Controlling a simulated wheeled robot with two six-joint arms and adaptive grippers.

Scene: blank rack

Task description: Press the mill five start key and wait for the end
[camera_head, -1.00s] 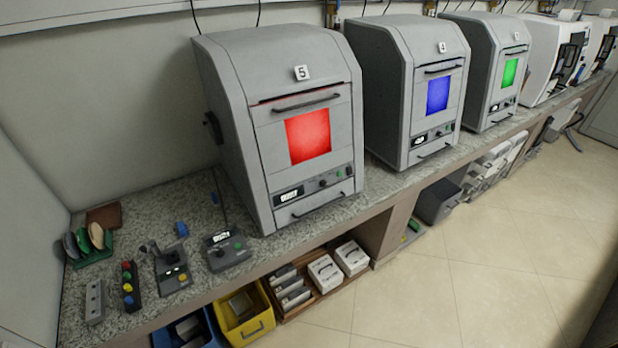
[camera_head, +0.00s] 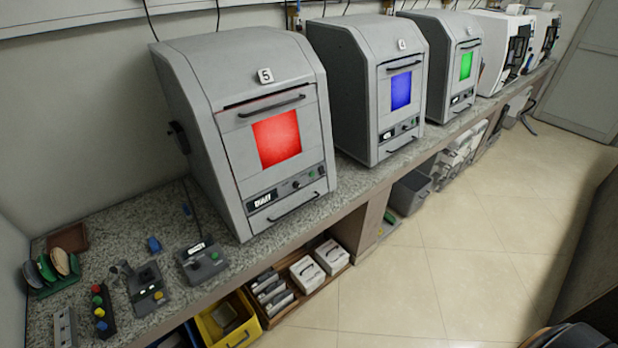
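Mill five (camera_head: 240,120) is a grey box-shaped machine with a "5" label, standing on the speckled counter at the left. Its front window (camera_head: 276,138) glows red and its door looks shut, with a dark handle across the top. The display's text is too small to read surely. Neither of my grippers shows in the head view.
Mill four (camera_head: 368,85) glows blue and another mill (camera_head: 445,65) glows green farther along the counter (camera_head: 130,216). A small control box (camera_head: 201,262) and several tools lie at the left. A yellow bin (camera_head: 228,320) sits below. The tiled floor (camera_head: 450,250) is open at the right.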

